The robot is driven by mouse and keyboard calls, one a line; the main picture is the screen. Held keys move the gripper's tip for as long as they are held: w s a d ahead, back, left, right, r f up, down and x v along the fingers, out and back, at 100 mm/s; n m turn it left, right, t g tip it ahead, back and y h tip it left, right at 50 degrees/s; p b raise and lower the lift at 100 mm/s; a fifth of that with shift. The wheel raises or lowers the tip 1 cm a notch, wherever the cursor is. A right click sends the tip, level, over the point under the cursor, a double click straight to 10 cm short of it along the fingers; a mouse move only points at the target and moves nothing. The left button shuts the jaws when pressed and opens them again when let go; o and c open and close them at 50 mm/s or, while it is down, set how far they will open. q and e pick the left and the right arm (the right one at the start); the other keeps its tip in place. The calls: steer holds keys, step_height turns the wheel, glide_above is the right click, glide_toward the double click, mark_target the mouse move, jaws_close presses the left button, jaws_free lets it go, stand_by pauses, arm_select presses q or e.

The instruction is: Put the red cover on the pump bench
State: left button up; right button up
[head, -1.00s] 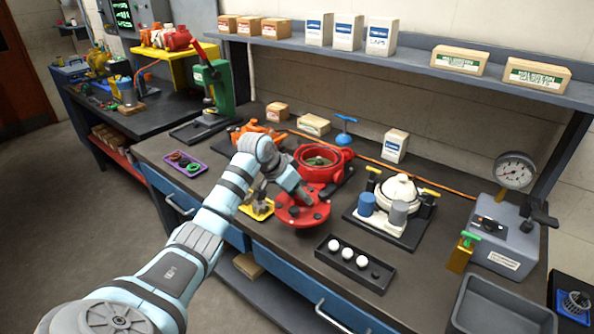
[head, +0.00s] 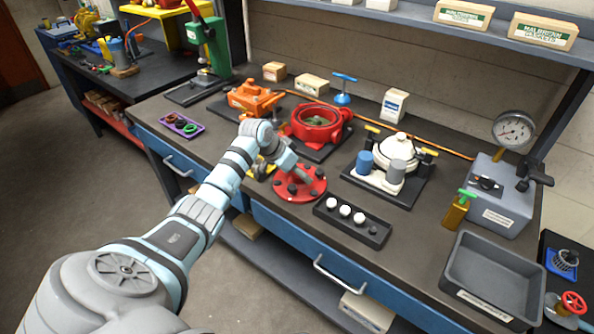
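The red cover (head: 312,192) is a round disc with dark bosses, above the front part of the near bench (head: 165,150), left of the ball tray. My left gripper (head: 297,173) reaches it from the upper left and appears closed on its middle; the fingertips are partly hidden. I cannot tell whether the cover touches the bench. Behind it, the open red housing (head: 334,127) sits on a dark base with its round top uncovered. A second bench (head: 95,75) stands at the far left; no label shows which one is the pump bench. My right gripper is out of view.
A black tray with white balls (head: 377,235) lies close to the cover's right. A white housing with grey and blue cylinders (head: 395,160) stands right of the red one. An orange unit (head: 252,97) and a purple tray (head: 195,132) are left. A grey bin (head: 455,275) is right.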

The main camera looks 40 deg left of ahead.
arm_select(q)
steer(key=shift+r, duration=0.1)
steer(key=shift+s+a+r, duration=0.1)
steer(key=shift+s+r, duration=0.05)
steer(key=shift+r, duration=0.15)
steer(key=p+v, duration=0.1)
steer(key=v, duration=1)
steer(key=shift+s, duration=0.1)
